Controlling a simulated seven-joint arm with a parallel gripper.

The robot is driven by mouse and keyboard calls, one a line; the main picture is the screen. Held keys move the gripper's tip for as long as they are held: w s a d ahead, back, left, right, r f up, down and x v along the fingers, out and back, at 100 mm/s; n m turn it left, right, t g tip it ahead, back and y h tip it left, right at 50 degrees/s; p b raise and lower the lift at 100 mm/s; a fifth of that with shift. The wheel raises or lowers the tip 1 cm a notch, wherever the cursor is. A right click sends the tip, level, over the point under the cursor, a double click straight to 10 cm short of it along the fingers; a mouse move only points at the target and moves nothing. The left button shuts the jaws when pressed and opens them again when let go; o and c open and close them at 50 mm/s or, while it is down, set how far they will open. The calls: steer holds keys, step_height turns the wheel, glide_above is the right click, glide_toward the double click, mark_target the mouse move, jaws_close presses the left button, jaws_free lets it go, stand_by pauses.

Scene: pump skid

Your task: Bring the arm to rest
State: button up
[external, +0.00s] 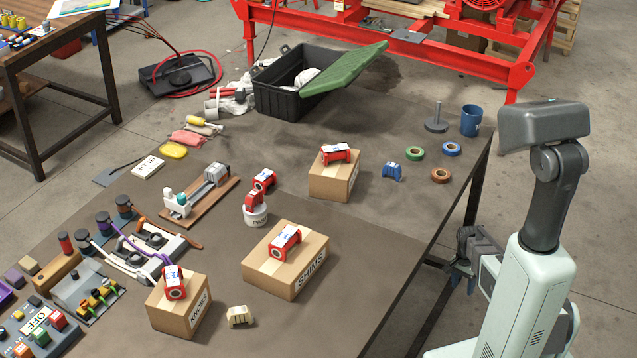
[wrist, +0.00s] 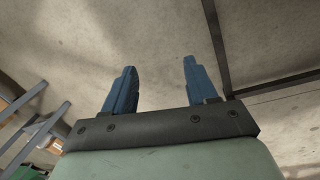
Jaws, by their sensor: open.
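My gripper (external: 461,281) hangs low beside the right edge of the workbench (external: 400,225), partly hidden by my own arm in the external view. In the wrist view my gripper (wrist: 158,72) has its two blue fingers apart with nothing between them. Bare concrete floor shows behind the fingers. My arm is folded at the right of the external view, clear of everything on the bench.
Cartons (external: 290,262) topped with red parts stand on the bench. A blue cup (external: 471,120) and coloured tape rolls (external: 440,175) sit near its right corner. A black crate (external: 290,95) and red frame (external: 400,45) lie beyond. Dark table legs (external: 472,190) stand near my gripper.

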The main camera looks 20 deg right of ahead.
steer(key=s+a+f+n+g, duration=0.1)
steer(key=s+a+n, duration=0.3)
steer(key=s, duration=0.7)
steer(key=s+a+f+n+g, duration=0.2)
steer(key=s+a, duration=0.4)
steer(key=s, duration=0.5)
steer(key=s+a+f+n+g, duration=0.2)
steer(key=s+a+f+n, duration=0.2)
steer(key=s, duration=0.8)
steer(key=shift+a+n, duration=0.9)
steer(key=shift+a, duration=0.05)
